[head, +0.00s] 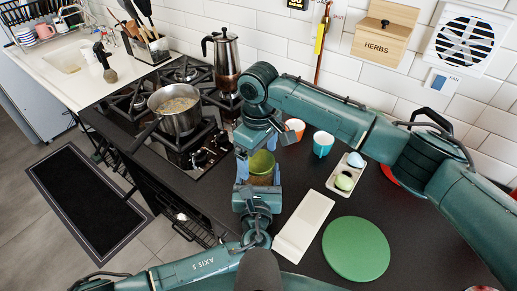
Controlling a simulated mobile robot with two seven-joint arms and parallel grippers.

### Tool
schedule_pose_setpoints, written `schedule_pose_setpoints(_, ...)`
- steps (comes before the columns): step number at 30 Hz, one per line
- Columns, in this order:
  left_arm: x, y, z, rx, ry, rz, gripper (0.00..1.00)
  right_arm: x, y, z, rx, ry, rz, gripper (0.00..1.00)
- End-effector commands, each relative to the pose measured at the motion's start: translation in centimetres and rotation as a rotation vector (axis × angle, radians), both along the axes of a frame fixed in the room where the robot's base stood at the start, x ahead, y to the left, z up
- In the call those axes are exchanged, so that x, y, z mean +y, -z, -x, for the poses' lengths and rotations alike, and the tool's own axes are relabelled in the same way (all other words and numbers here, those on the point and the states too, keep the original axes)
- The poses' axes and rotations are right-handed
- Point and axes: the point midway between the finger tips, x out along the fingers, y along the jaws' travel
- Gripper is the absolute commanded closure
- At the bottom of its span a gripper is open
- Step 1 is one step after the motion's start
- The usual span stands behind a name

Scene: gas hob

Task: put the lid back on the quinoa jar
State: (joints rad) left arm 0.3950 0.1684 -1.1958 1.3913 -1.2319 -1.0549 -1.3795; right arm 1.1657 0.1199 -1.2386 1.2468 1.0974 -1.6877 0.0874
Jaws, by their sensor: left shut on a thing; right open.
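A small jar (261,180) with a tan body stands on the dark counter, right of the hob. My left gripper (260,177) comes up from below with a finger on each side of the jar and is shut on it. An olive-green round piece (262,161), which looks like the lid, shows at the jar's top. I cannot tell whether it is seated. My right gripper (263,141) is open just above the green piece, pointing down. Its fingers partly hide the top of the jar. No label is readable.
A steel pot (175,109) and a moka pot (226,62) stand on the hob at left. Behind the jar are an orange cup (294,129) and a teal cup (323,144). A tray (334,185) of egg-like items, white board (304,225) and green disc (356,249) lie at right.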

Motion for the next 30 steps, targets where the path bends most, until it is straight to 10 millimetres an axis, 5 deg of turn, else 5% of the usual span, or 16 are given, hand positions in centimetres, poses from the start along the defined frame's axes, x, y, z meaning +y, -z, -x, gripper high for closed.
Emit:
schedule_pose_setpoints(4, 0.02, 0.06, 0.01, 0.001, 0.000, -0.001, 0.94, -0.02, 0.01, 0.00, 0.001, 0.001, 0.001, 0.12)
schedule_pose_setpoints(21, 0.02, 0.05, 0.01, 0.001, 0.000, 0.000, 0.94, -0.01, -0.03, 0.00, 0.001, 0.001, 0.001, 0.57)
schedule_pose_setpoints(27, 0.02, 0.05, 0.01, 0.001, 0.000, 0.000, 0.94, -0.01, -0.04, -0.01, 0.000, 0.011, 0.000, 0.58)
schedule_pose_setpoints(28, 0.02, 0.05, 0.01, 0.001, 0.000, 0.000, 0.94, -0.01, -0.05, -0.01, 0.000, 0.011, 0.000, 0.28)
schedule_pose_setpoints(30, 0.02, 0.05, 0.01, 0.001, 0.000, 0.000, 0.94, -0.01, -0.05, -0.01, 0.000, 0.011, 0.000, 0.22)
